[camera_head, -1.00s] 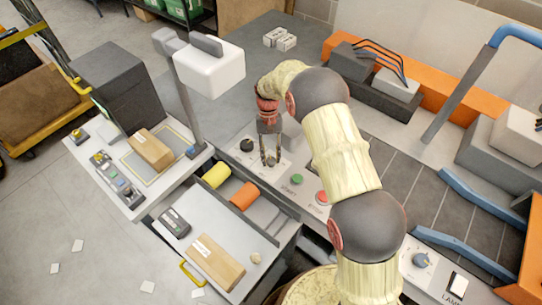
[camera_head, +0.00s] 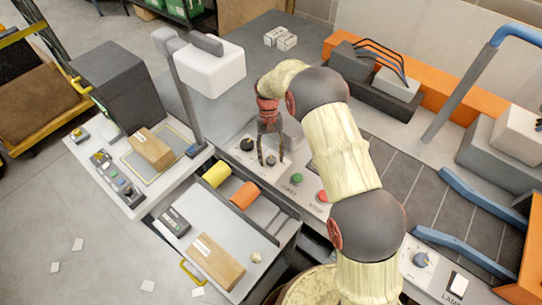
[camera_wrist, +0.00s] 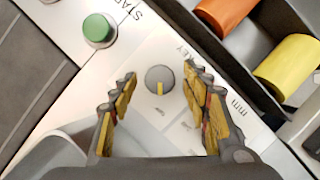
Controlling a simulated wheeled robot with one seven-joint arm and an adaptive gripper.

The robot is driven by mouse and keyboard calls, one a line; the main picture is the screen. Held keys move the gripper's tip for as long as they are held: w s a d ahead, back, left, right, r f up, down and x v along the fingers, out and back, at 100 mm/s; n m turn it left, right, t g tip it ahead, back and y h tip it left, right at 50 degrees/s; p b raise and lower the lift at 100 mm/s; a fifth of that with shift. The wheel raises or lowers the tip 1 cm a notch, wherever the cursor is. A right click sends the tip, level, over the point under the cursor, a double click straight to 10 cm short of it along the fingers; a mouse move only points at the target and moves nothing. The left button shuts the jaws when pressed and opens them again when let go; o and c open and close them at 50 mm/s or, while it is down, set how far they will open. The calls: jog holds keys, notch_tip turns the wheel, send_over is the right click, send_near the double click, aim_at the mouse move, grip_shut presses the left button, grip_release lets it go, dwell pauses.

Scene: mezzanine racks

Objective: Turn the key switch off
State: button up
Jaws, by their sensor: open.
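The key switch is a round grey knob (camera_wrist: 159,80) with a yellow pointer line, set in a white panel plate marked KEY. In the wrist view it lies between and just beyond my open fingertips, and the pointer runs toward the bottom of the picture. The knob (camera_head: 271,159) also shows in the head view, low between my fingers. My gripper (camera_wrist: 160,85) is open and empty, with one finger on each side of the knob; I cannot tell whether either touches it. In the head view my gripper (camera_head: 271,162) points down at the panel.
A green START button (camera_wrist: 98,28) sits beside the key switch; the red STOP button (camera_head: 322,196) is further right. A black knob (camera_head: 247,144) is to the left. An open drawer (camera_head: 225,255) with orange (camera_head: 244,195) and yellow (camera_head: 216,175) rolls lies in front.

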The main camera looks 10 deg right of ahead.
jog(key=v, duration=1.2)
jog(key=shift+a, duration=0.1)
jog(key=s+x, duration=0.1)
jog(key=x, duration=0.3)
jog(key=s+d+r+t+b, duration=0.1)
jog(key=s+d+r+t, duration=0.2)
jog(key=s+r, duration=0.4)
jog(key=s+d+r+t+b, duration=0.2)
jog(key=s+d+r, duration=0.3)
jog(key=s, duration=1)
jog(key=s+d+r+t+b, duration=0.1)
jog(key=s+d+r+t, duration=0.3)
jog(key=s+r, duration=0.6)
jog(key=shift+s+d+r+t, duration=0.15)
jog(key=shift+s+r+t, duration=0.15)
jog(key=shift+s+t, duration=0.25)
